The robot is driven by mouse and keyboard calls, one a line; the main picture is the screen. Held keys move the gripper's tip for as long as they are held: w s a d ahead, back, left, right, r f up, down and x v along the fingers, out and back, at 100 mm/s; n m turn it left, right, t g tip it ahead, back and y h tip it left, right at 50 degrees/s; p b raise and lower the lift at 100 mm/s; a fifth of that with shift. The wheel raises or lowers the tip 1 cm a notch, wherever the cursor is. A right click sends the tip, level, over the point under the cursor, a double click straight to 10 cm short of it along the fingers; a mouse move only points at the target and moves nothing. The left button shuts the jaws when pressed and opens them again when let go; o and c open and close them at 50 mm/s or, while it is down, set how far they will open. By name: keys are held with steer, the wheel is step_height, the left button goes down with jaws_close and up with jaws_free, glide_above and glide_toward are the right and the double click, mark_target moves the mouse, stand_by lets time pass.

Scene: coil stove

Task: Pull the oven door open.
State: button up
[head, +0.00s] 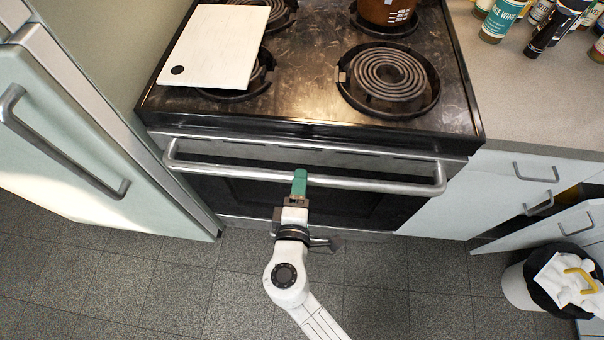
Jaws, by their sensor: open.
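The oven door (335,203) is a dark panel on the front of the stove, and it looks shut. Its silver bar handle (390,185) runs across the top of the door. My gripper (300,178) is at the middle of the handle, with its green fingertip overlapping the bar in this view. The gripper is open. From above I cannot tell whether the fingers are around the bar or just over it, and the lower finger is hidden.
The stove top (310,75) has several coil burners, a white board (215,45) and a brown pot (386,10). A fridge (90,140) stands close on the left. A cabinet door (545,225) stands open at right, near a bin (525,290). Floor before the oven is clear apart from my arm.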

steer(key=shift+w+d+f, duration=0.1)
steer(key=shift+w+f, duration=0.1)
steer(key=shift+w, duration=0.6)
steer(key=shift+w+f, duration=0.15)
steer(key=shift+w, duration=0.6)
jaws_close()
